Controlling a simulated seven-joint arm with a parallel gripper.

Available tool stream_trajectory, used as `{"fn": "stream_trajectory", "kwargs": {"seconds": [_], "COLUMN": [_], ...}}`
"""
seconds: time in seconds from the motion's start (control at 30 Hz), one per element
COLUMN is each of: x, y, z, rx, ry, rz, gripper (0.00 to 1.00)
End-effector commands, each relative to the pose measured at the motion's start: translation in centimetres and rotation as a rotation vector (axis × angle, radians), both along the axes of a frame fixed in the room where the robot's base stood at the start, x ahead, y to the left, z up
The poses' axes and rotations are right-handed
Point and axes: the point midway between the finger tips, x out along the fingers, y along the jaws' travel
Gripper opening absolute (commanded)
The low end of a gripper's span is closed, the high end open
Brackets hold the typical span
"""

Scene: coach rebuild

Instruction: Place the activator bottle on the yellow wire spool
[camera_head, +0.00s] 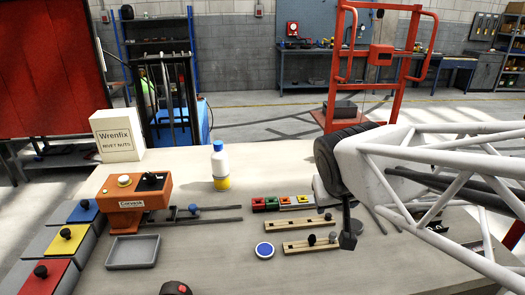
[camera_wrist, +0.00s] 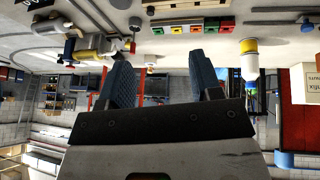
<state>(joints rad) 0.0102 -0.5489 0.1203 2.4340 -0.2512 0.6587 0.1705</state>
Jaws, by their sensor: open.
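The activator bottle (camera_head: 220,164), white with a blue cap, stands upright near the table's middle. It appears to rest on the yellow wire spool (camera_head: 221,184), a short yellow band directly beneath it with a pale lower rim. In the upside-down wrist view, the bottle (camera_wrist: 249,66) and the yellow spool (camera_wrist: 249,46) show in line at the right. My gripper (camera_wrist: 164,75) is open, its two dark ribbed fingers apart with nothing held between them. It is well clear of the bottle. In the head view my arm comes in from the right; its fingers are hard to make out there.
An orange device (camera_head: 138,190) and a grey tray (camera_head: 132,252) lie left of the bottle. Coloured blocks (camera_head: 283,202), wooden strips (camera_head: 310,220) and a blue-topped disc (camera_head: 264,250) lie to the right. A white Wrenfix box (camera_head: 117,135) stands at the back left.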

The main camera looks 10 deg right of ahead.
Motion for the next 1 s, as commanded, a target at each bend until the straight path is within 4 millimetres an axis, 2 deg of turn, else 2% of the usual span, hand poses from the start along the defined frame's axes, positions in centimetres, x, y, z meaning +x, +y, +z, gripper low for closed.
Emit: {"fn": "stream_trajectory", "kwargs": {"seconds": [0.03,0.1,0.2,0.3,0.43,1.0], "x": [-2.3,-4.9,-7.7,-9.4,-10.2,-10.1], "y": [0.4,1.0,1.9,2.4,2.7,2.7], "z": [-0.6,-1.3,-2.2,-2.6,-2.8,-2.8], "rx": [0.026,0.063,0.109,0.137,0.153,0.152], "ry": [0.051,0.117,0.192,0.235,0.257,0.256], "rz": [-0.004,-0.005,0.002,0.011,0.016,0.016], "gripper": [0.59,0.59,0.59,0.59,0.59,0.59]}}
